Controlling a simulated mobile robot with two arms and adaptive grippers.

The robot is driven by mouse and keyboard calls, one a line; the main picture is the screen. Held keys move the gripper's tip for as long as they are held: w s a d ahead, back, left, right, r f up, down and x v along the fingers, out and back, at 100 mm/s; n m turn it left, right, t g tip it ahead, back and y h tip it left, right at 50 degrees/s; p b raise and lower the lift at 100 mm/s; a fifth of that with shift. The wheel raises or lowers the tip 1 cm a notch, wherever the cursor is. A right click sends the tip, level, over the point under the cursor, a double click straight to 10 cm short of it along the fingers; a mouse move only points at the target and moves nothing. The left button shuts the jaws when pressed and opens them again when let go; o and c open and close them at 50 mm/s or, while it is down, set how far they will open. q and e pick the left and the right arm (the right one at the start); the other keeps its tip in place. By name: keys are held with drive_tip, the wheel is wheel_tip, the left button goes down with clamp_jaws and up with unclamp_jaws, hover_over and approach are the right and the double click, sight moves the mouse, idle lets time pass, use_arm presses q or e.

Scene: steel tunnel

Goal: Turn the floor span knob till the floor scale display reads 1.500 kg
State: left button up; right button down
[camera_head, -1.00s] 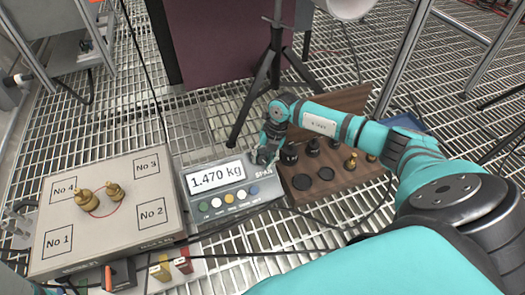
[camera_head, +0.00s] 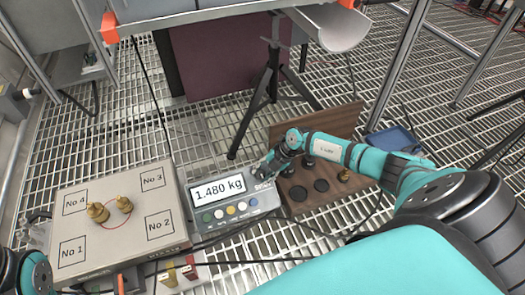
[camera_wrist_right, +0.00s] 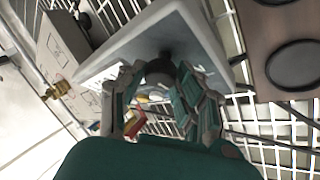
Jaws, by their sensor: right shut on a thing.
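The floor scale display (camera_head: 219,188) is a grey box on the grating and reads 1.480 kg. SPAN is printed near its right end, and a row of coloured buttons runs along its front. My right gripper (camera_head: 262,172) is at the display's right end, shut on the floor span knob. In the right wrist view the dark round knob (camera_wrist_right: 158,70) sits between the fingertips of this gripper (camera_wrist_right: 160,76), against the pale casing. The fingers hide much of the knob. Part of my left arm shows at the lower left of the head view, but its gripper does not.
The scale platform (camera_head: 80,242), marked No 1 to No 4, stands left of the display with two brass weights (camera_head: 97,212) on it. A wooden weight box (camera_head: 296,200) lies right of the display. A black tripod (camera_head: 268,85) stands behind. Cables cross the grating in front.

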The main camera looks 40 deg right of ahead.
drive_tip(key=c, duration=0.9)
unclamp_jaws()
drive_tip(key=shift+c, duration=0.2)
drive_tip(key=v, duration=1.2)
